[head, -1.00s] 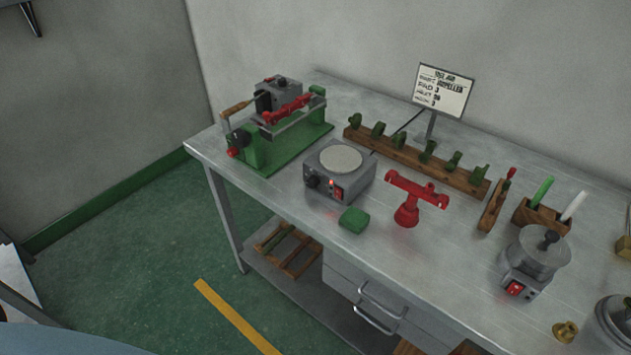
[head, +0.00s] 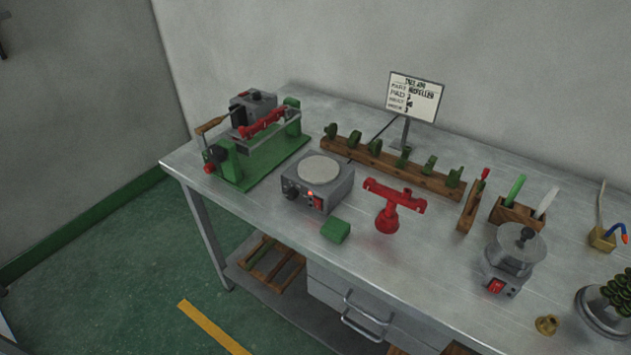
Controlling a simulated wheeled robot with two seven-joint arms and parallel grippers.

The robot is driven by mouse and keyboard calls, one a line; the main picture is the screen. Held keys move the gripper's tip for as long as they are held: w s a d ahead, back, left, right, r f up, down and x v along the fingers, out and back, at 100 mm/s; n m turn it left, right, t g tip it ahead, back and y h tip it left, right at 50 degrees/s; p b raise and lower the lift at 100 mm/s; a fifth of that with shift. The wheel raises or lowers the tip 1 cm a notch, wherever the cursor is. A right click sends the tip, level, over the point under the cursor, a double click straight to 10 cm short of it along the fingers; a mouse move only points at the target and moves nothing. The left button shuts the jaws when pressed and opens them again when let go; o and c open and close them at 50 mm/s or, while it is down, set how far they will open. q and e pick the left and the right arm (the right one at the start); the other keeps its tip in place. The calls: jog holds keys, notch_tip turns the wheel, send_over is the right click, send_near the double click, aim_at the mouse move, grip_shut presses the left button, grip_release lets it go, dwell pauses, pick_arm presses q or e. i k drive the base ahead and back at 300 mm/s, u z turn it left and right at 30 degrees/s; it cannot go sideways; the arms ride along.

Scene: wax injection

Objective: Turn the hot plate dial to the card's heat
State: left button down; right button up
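The hot plate (head: 328,191) is a grey box with a round pale top, standing on the metal workbench. Its dark dial (head: 291,190) is on the front face at the left, beside a red switch (head: 316,202) and a small lit red lamp (head: 310,193). The dial's setting is too small to read. The white card (head: 415,97) stands on a post behind the hot plate. Neither of my grippers is in view.
A green wax injector (head: 246,139) stands left of the hot plate. A green block (head: 335,230) lies in front, and a red stand (head: 393,204) is at the right. A wooden rack (head: 399,167) with several green pieces lies behind. A lidded pot (head: 512,258) is farther right.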

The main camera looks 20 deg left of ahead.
aim_at(292, 193)
jog(key=u, duration=2.25)
jog(key=i, duration=3.55)
jog(key=z, duration=4.9)
jog(key=i, duration=0.2)
jog(key=u, duration=0.25)
